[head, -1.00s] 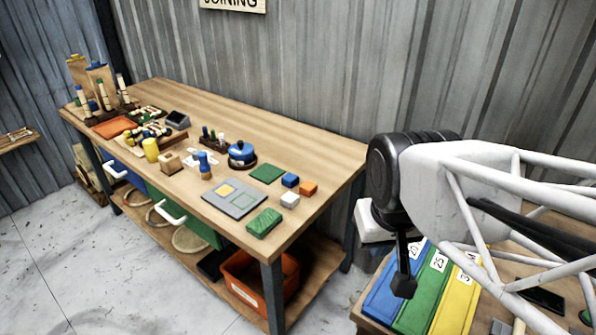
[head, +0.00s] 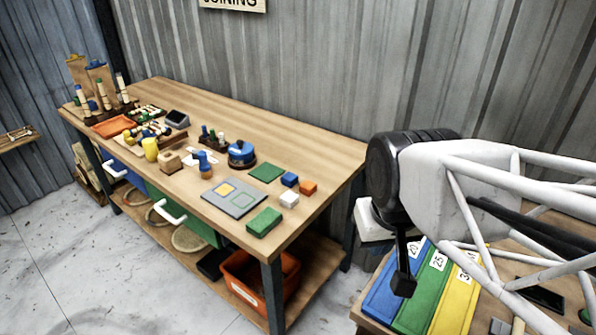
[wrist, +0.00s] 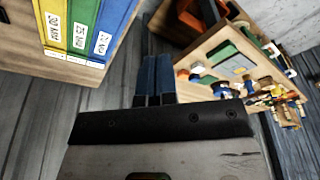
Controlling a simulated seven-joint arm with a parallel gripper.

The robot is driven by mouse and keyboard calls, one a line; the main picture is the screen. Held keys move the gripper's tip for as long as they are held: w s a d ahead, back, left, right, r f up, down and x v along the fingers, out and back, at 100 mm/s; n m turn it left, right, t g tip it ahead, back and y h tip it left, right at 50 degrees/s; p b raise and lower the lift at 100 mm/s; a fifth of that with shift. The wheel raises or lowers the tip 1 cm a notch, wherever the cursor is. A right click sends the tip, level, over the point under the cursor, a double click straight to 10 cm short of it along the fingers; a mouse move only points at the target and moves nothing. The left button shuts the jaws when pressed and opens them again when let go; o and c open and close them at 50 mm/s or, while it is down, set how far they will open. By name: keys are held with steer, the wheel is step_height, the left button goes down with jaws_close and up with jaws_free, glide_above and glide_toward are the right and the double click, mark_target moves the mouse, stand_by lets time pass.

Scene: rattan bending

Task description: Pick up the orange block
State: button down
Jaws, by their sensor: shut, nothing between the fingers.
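The orange block (head: 308,188) is a small cube near the right end of the workbench, beside a blue block (head: 290,180) and a white block (head: 289,199). My gripper (head: 403,285) hangs to the right of the workbench, apart from the orange block, over the side of the lower table with coloured strips. In the wrist view my gripper (wrist: 155,62) has its two dark fingers together, with nothing between them.
The workbench (head: 300,141) also bears a green block (head: 264,222), a grey board (head: 233,198), a green square (head: 266,172) and a blue round object (head: 241,153). Blue, green and yellow panels (head: 426,286) lie on the lower table at right. A grey wall stands behind.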

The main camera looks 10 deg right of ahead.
steer(key=shift+c, duration=2)
jaws_free()
steer(key=m+t+y, duration=0.3)
steer(key=m+y, duration=0.8)
steer(key=m, duration=0.9)
glide_above(308, 188)
steer(key=s, duration=1.1)
step_height(308, 188, down, 14)
steer(key=w+d+f+m+t, duration=0.1)
steer(key=w+f+m, duration=0.1)
steer(key=w+d+f+m+t, duration=0.1)
steer(key=w+d+f+m, duration=0.1)
steer(key=w+f, duration=0.1)
steer(key=w+d+f+m+t+h, duration=0.1)
steer(key=w+d+f+m+t, duration=0.1)
steer(key=w, duration=0.1)
steer(key=shift+f+m, duration=0.35)
steer(key=shift+m, duration=0.05)
